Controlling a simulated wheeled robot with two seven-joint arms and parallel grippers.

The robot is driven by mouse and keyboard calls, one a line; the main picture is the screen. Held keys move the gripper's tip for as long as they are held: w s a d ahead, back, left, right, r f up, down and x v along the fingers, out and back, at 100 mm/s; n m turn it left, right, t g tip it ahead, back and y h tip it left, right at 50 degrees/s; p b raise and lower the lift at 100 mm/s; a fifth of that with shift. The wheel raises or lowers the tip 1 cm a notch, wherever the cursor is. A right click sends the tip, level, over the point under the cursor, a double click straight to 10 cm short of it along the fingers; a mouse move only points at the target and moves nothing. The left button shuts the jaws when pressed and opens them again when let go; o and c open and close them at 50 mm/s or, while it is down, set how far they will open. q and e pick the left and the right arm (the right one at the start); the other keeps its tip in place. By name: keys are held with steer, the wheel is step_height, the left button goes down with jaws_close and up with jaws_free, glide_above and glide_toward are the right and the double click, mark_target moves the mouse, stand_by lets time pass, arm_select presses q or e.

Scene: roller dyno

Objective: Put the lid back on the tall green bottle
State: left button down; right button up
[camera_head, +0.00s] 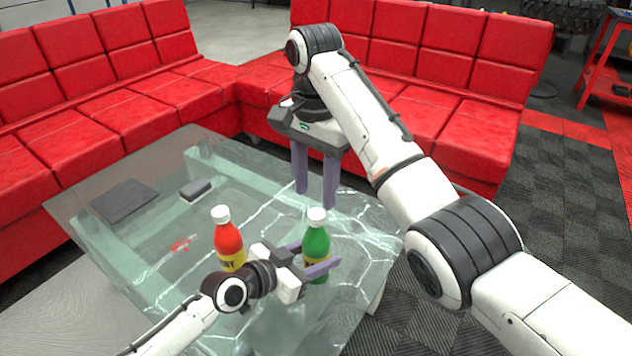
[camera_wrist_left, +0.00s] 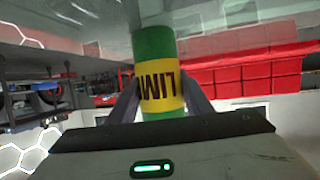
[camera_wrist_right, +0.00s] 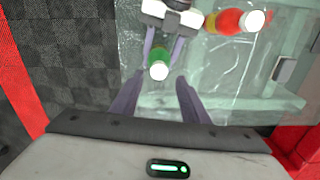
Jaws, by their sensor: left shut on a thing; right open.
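The tall green bottle (camera_head: 316,243) stands upright over the glass table, with a white lid (camera_head: 316,215) on its top; whether the lid is tightened cannot be told. My left gripper (camera_head: 318,262) is shut on the bottle's body around its yellow label, which also shows in the left wrist view (camera_wrist_left: 161,88). My right gripper (camera_head: 315,197) is open and empty, pointing down just above the lid. In the right wrist view, the lid (camera_wrist_right: 158,70) lies between the fingertips of the right gripper in the picture, apparently below them.
A red bottle (camera_head: 229,243) with a white cap stands left of the green one, close to my left wrist. A dark flat pad (camera_head: 124,201) and a small grey box (camera_head: 196,189) lie on the glass table (camera_head: 150,255). Red sofas (camera_head: 130,110) stand behind it.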

steer(key=n, duration=0.2)
steer(key=r+n, duration=0.1)
steer(key=n, duration=0.3)
steer(key=shift+w+a+r+t, duration=0.3)
steer(key=shift+a, duration=0.05)
steer(key=n, duration=0.4)
steer(key=shift+a+r+n, duration=0.2)
steer(key=shift+r+n, duration=0.2)
steer(key=n, duration=0.2)
steer(key=shift+r+n, duration=0.15)
steer(key=shift+n, duration=0.25)
steer(key=shift+r+n, duration=0.1)
steer(key=shift+n, duration=1)
steer(key=n, duration=0.4)
steer(key=shift+d+r+n, duration=0.1)
steer(key=shift+d+n, duration=0.05)
steer(key=shift+n, duration=0.25)
steer(key=n, duration=0.3)
steer(key=shift+s+d+n, duration=0.15)
steer(key=shift+d+n, duration=0.1)
steer(key=shift+n, duration=0.15)
steer(key=n, duration=0.3)
steer(key=shift+s+d+n, duration=0.1)
steer(key=shift+d+n, duration=0.2)
steer(key=shift+n, duration=0.1)
